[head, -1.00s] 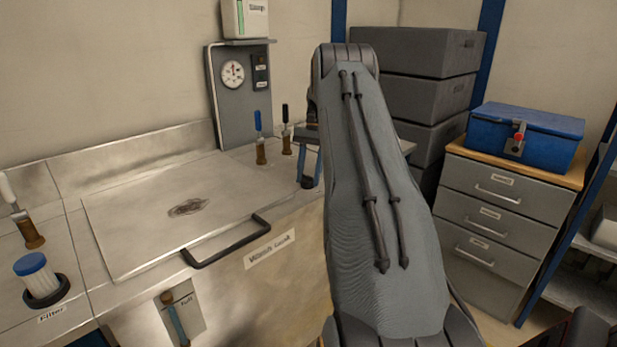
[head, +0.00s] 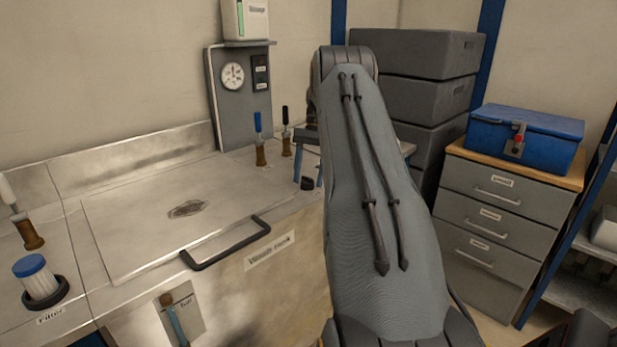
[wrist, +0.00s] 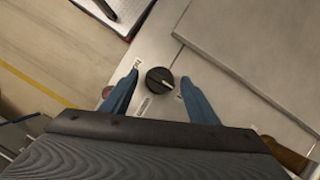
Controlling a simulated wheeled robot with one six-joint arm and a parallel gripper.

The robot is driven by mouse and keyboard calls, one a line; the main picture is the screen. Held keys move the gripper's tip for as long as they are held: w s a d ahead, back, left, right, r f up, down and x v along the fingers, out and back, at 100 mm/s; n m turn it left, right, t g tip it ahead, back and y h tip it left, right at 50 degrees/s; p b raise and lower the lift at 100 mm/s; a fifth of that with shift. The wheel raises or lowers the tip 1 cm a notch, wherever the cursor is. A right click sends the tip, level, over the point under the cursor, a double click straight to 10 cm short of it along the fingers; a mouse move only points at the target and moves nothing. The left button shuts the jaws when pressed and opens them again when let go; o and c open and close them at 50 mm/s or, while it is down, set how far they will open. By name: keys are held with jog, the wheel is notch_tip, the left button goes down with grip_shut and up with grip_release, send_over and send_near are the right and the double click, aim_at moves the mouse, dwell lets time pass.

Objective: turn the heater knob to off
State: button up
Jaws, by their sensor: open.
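The heater knob (wrist: 160,81) is a round black dial with a pale pointer line, set on a metal surface with small labels around it. In the wrist view it sits between the tips of my gripper's two blue fingers (wrist: 161,79). The fingers are apart, one on each side, with a visible gap to the knob. In the head view the knob (head: 307,184) is a small dark disc at the bench's right end, just below my gripper (head: 309,172). The pointer slants toward the lower right in the wrist view; the label words are too small to read.
A red button or lamp (wrist: 107,92) is left of the knob. A notebook with a pen (wrist: 112,12) lies beyond it. The wash tank lid (head: 145,225) has a black handle (head: 228,243). Grey crates (head: 425,95) stand behind my arm.

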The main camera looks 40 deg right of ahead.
jog(key=b+v, duration=0.1)
jog(key=v, duration=0.6)
jog(key=shift+d+r+b, duration=0.15)
jog(key=shift+r+b, duration=0.05)
jog(key=shift+b, duration=0.2)
